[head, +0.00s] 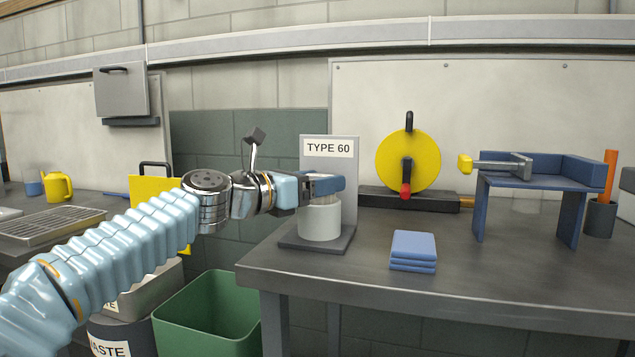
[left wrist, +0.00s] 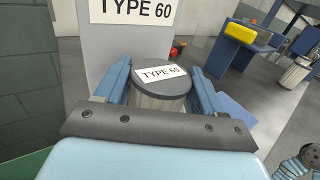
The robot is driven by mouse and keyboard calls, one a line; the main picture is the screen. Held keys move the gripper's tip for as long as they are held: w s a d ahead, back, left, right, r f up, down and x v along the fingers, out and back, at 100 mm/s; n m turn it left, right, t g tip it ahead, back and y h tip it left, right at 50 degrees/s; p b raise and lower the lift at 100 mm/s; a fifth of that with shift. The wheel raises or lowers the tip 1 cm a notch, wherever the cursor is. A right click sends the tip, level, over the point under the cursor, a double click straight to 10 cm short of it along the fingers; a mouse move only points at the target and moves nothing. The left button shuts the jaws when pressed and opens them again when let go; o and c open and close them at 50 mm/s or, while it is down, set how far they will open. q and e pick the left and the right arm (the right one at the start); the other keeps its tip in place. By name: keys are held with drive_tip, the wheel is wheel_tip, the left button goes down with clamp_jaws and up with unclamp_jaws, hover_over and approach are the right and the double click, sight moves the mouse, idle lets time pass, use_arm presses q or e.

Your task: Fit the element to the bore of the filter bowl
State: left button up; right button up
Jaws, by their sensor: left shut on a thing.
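The element (left wrist: 160,81) has a dark round cap labelled TYPE 60 and a pale pleated side. My left gripper (head: 326,187) is shut on it, with one blue finger on each side in the left wrist view. A narrow strip of pleats shows below the fingers in the head view. The filter bowl (head: 320,223) is a pale grey cylinder upright on a dark base plate with a TYPE 60 sign behind it. The element is over the bowl's mouth; I cannot tell whether its lower end is inside the bore. My right gripper is not in view.
Folded blue cloths (head: 413,250) lie right of the bowl on the bench (head: 480,285). A yellow disc (head: 408,160), a blue stand (head: 540,177) and a dark cup (head: 599,218) stand behind. A green bin (head: 208,315) is below left.

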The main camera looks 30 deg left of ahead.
use_arm(q)
drive_tip(key=shift+f, duration=0.2)
drive_tip(key=o, duration=1.2)
drive_tip(key=shift+c, duration=0.2)
drive_tip(key=v, duration=1.4)
drive_tip(key=shift+w, duration=0.1)
